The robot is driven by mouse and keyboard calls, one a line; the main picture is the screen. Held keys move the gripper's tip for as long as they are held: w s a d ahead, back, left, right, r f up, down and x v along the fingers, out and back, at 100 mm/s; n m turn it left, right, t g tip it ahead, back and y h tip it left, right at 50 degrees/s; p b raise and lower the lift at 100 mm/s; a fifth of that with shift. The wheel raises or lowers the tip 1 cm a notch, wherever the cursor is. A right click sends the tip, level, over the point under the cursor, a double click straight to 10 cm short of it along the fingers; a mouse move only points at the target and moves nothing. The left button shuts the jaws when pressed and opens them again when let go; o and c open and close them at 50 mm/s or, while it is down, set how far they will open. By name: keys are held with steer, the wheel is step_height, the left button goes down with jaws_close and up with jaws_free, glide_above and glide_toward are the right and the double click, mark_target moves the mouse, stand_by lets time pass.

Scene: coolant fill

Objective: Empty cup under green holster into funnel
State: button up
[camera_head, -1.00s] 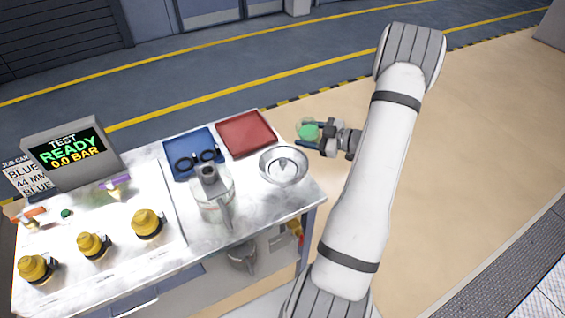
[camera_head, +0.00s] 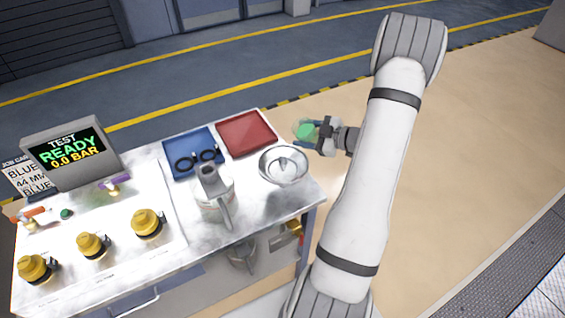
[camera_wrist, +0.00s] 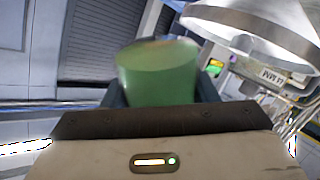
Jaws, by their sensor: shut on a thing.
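My gripper (camera_head: 322,134) is shut on a clear cup (camera_head: 298,126) with green liquid (camera_head: 307,131) in it, right of the red tray and beyond the bench edge. In the wrist view the green-filled cup (camera_wrist: 158,75) sits between my fingers and looks tilted. The metal funnel (camera_head: 284,167) is at the bench's right corner, to the lower left of the cup and apart from it. Its silver rim (camera_wrist: 262,30) shows at the upper right of the wrist view. I cannot make out a green holster.
A red tray (camera_head: 246,135) and a blue tray (camera_head: 180,170) holding black rings lie behind. Several yellow knobs (camera_head: 147,223) and a test display (camera_head: 68,150) are at the left.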

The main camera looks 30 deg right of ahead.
steer(key=shift+s+a+r+n+h, duration=0.1)
steer(key=shift+a+r+n+h, duration=0.2)
steer(key=shift+a+n, duration=0.2)
stand_by(0.4)
steer(key=shift+a+f+n+h+b, duration=0.1)
steer(key=shift+f+n+h+b, duration=0.35)
steer(key=shift+b, duration=0.7)
steer(key=shift+f+n+g+h+b, duration=0.3)
steer(key=shift+n+h+b, duration=0.3)
steer(key=shift+b, duration=0.55)
steer(key=shift+r+n+h+b, duration=0.45)
steer(key=shift+n+b, duration=0.1)
steer(key=shift+b, duration=0.15)
stand_by(0.8)
steer(key=shift+f+n+h+b, duration=0.4)
steer(key=shift+n+h+b, duration=0.1)
steer(key=shift+b, duration=1.05)
steer(key=shift+s+a+f+n+h+b, duration=0.1)
steer(key=shift+a+f+n+h+b, duration=0.25)
steer(key=shift+b, duration=0.55)
steer(key=shift+s+a+n+h+b, duration=0.15)
steer(key=shift+a+b, duration=0.25)
steer(key=shift+b, duration=0.5)
steer(key=shift+w+r+h+b, duration=0.1)
steer(key=shift+r+h+b, duration=0.15)
steer(key=shift+b, duration=0.2)
